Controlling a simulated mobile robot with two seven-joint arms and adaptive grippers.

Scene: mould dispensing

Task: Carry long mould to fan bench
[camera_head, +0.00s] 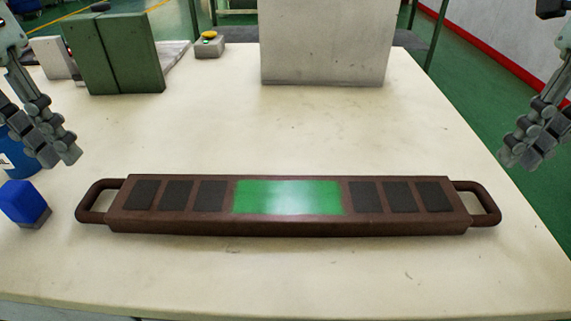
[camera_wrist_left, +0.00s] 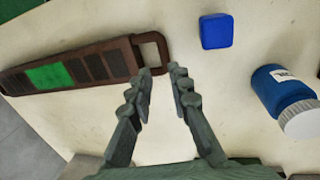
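The long mould (camera_head: 290,227) is a brown bar with a green middle panel, dark square recesses and a loop handle at each end. It lies flat across the front of the bench (camera_head: 300,280). My left gripper (camera_head: 58,152) is above and behind its left handle (camera_head: 98,201), apart from it. In the left wrist view the left gripper (camera_wrist_left: 162,70) has spread fingers with nothing between them, close to the handle (camera_wrist_left: 158,50). My right gripper (camera_head: 517,158) is above and behind the right handle (camera_head: 482,203), its fingers apart and empty. No fan bench is identifiable.
A blue-topped block (camera_head: 24,202) stands just left of the left handle. A blue bottle with a white cap (camera_wrist_left: 285,95) is near my left gripper. Green blocks (camera_head: 115,52), a grey button box (camera_head: 209,47) and a large pale block (camera_head: 325,45) stand behind. The middle is clear.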

